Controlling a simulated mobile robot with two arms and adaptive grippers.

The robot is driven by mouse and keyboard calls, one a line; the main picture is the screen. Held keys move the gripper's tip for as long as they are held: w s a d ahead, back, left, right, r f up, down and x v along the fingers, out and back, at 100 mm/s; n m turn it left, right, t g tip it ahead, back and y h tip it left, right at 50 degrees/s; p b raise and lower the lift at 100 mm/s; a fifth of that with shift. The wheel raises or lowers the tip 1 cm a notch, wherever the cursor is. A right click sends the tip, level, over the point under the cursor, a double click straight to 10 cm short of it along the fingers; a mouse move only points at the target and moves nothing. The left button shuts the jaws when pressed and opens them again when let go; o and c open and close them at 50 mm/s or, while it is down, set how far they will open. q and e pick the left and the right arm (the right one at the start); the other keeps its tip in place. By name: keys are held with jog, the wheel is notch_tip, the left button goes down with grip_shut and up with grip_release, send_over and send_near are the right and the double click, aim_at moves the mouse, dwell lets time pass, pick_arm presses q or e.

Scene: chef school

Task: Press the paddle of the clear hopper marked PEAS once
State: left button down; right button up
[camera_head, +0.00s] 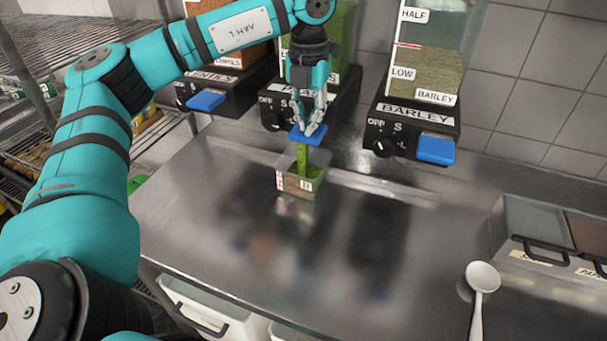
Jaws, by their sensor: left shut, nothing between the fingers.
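The middle clear hopper (341,45) holds green contents. Its name label is mostly covered by my left arm, so I cannot read PEAS on it. Its blue paddle (300,138) is under my left gripper (314,130), which is shut and empty with its fingertips on the paddle. A green stream (303,160) comes down from below the paddle into a small clear container (284,183) on the steel counter. My right gripper is not in view.
A barley hopper (430,60) with its own blue paddle (436,149) stands to the right. Another hopper, its label partly hidden, with a blue paddle (206,100) stands to the left. A white spoon (481,278) and lidded bins (534,220) are at the right. The counter (200,200) in front is clear.

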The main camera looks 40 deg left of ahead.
pick_arm(q)
jog(key=shift+r+p, duration=1.65)
jog(key=shift+r, duration=0.7)
notch_tip(320, 180, up, 5)
jog(key=p, duration=0.3)
jog(key=shift+p, duration=0.35)
